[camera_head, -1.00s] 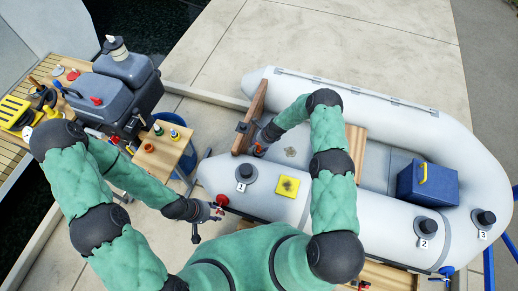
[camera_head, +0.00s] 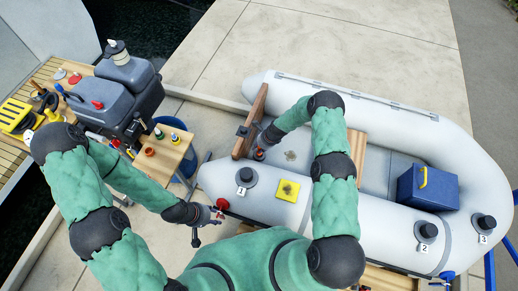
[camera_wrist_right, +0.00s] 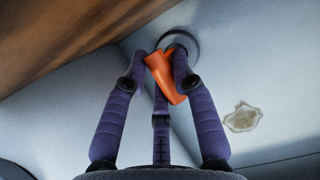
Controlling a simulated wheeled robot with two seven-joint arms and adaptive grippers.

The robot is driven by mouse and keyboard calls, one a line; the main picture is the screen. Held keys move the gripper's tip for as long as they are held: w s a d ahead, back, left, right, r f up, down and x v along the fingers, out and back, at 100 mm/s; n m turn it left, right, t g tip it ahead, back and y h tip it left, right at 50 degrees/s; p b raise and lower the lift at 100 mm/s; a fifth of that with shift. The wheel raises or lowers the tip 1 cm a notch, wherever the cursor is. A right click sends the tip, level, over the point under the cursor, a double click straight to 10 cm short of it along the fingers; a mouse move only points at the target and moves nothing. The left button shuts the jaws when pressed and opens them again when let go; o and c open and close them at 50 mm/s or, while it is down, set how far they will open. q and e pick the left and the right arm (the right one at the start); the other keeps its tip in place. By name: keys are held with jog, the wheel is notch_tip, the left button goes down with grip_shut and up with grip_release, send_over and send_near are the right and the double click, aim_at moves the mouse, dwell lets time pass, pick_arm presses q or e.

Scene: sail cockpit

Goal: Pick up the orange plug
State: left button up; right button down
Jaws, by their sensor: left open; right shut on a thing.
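The orange plug (camera_wrist_right: 168,77) is between the purple fingers of my right gripper (camera_wrist_right: 162,72) in the right wrist view. The gripper is shut on it, and the plug is tilted. A round grey fitting (camera_wrist_right: 178,45) on the boat floor is right behind the plug; I cannot tell whether they touch. In the head view the plug (camera_head: 259,154) is a small orange spot at the right gripper, inside the boat beside the wooden transom. My left gripper (camera_head: 218,214) is open and empty, beside the boat's near tube end.
The grey inflatable boat (camera_head: 265,204) has a wooden transom (camera_head: 250,120), a yellow patch (camera_head: 288,190) and a blue box (camera_head: 428,188). A grey outboard motor (camera_head: 118,95) and a small wooden table (camera_head: 163,152) with bottles stand at left. A stain (camera_wrist_right: 242,117) marks the boat floor.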

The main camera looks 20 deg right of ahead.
jog(key=s+d+r+b, duration=0.3)
jog(key=s+r, duration=0.8)
jog(key=s, duration=0.2)
jog(key=shift+s+r, duration=0.3)
jog(key=shift+r, duration=0.05)
